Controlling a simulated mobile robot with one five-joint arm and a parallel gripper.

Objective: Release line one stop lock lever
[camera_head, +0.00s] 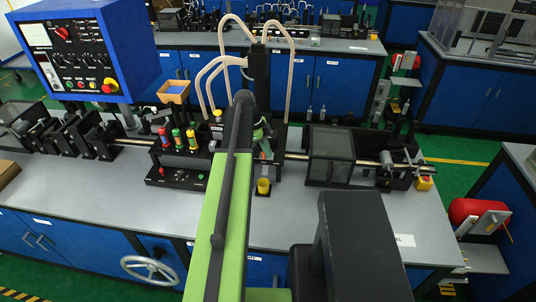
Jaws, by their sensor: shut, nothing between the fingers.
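A black fixture (178,180) on the grey bench carries upright handles: a red one (164,136), a yellow-topped one (177,138) and a green one (192,139). A small red knob (162,170) shows low on its front left. I cannot read which part is the line one stop lock lever. My green and black arm reaches forward over the bench, right of these handles. My gripper (266,150) is small and partly hidden beyond the arm, near the black central column. It is shut and empty, apart from the handles.
A blue control box (70,50) stands at the back left. A yellow cup-like part (263,187) is right of my arm. A dark boxy housing (330,155) and a yellow-based red button (424,183) are further right. The bench front (110,215) is clear.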

